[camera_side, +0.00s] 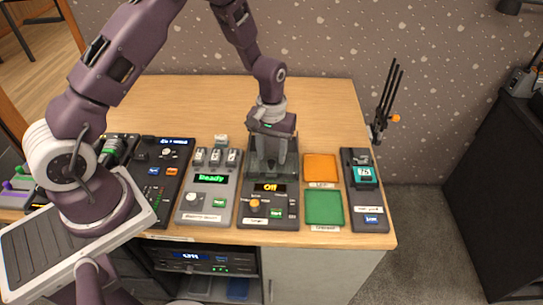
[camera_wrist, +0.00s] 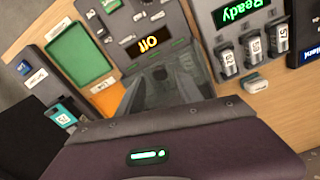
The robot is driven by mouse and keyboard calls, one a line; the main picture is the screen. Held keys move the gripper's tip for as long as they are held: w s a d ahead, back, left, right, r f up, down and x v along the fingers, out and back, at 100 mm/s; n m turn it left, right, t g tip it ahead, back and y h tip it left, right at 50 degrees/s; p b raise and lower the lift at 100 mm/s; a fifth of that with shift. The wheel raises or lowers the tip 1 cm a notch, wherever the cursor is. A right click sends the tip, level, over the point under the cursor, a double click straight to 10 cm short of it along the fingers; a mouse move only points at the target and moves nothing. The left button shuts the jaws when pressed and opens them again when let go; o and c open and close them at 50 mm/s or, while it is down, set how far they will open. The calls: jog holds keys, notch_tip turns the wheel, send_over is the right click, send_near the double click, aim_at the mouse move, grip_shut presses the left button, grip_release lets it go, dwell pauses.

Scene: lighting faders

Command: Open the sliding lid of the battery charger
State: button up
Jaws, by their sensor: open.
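The battery charger appears to be the dark unit (camera_side: 284,212) with an orange "Off" display, a knob and a green button. It also shows in the wrist view (camera_wrist: 124,22). Its smoky see-through lid (camera_side: 287,177) covers the back part of the unit, and it shows in the wrist view (camera_wrist: 200,70) too. My gripper (camera_side: 278,176) points down over the lid area, with the fingers open. Whether the fingers touch the lid, I cannot tell. The lid looks shut over the bay, and what is beneath it is hard to make out.
A grey unit reading "Ready" (camera_side: 211,179) with several numbered batteries stands close on the left. An orange tray (camera_side: 320,167) and a green tray (camera_side: 324,208) lie on the right, then a dark meter (camera_side: 366,198). The wooden table (camera_side: 190,105) is clear behind.

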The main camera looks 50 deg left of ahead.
jog(key=shift+f, duration=0.85)
grip_shut()
dwell(0.8)
